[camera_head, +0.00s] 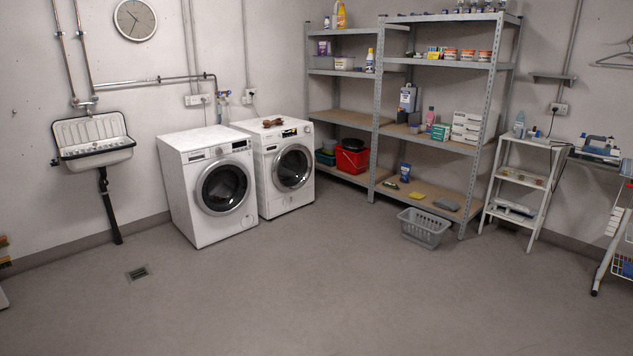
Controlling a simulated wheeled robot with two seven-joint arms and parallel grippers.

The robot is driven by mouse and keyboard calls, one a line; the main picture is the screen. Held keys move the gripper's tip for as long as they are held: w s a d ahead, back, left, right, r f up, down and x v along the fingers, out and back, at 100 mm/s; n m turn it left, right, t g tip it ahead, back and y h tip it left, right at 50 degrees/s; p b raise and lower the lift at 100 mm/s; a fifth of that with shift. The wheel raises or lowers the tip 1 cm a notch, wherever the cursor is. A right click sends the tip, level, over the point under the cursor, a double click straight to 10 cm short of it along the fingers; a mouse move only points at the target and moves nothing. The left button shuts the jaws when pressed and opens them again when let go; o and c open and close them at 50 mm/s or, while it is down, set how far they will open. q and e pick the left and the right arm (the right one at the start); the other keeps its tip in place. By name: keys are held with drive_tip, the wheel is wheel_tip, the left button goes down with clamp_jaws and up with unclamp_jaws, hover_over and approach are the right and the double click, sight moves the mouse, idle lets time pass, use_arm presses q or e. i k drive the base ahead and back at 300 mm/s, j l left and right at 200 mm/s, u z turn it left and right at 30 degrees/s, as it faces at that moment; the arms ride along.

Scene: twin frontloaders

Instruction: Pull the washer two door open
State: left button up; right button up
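Two white frontloaders stand side by side against the back wall, left of the middle. The left washer (184,204) has a round dark door (224,187) with a grey ring, and it looks shut. The right washer (270,200) has a similar round door (293,168), which also looks shut. A small reddish-brown item (272,122) lies on top of the right washer. I cannot tell from the picture which machine is washer two. Neither of my grippers is in view, and both washers are some distance away across the floor.
Open grey floor (300,290) lies before the washers, with a small drain (138,272). A sink (93,140) hangs at left. Metal shelves (377,100) stand right of the washers, with a grey basket (424,228) on the floor. A white rack (522,180) stands farther right.

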sight(293, 165)
drive_tip(key=i, duration=2.35)
drive_tip(key=i+z, duration=0.1)
drive_tip(key=i, duration=1.1)
drive_tip(key=i+j, duration=0.2)
drive_tip(key=i, duration=1)
drive_tip(key=i+j, duration=0.1)
drive_tip(key=i, duration=1.1)
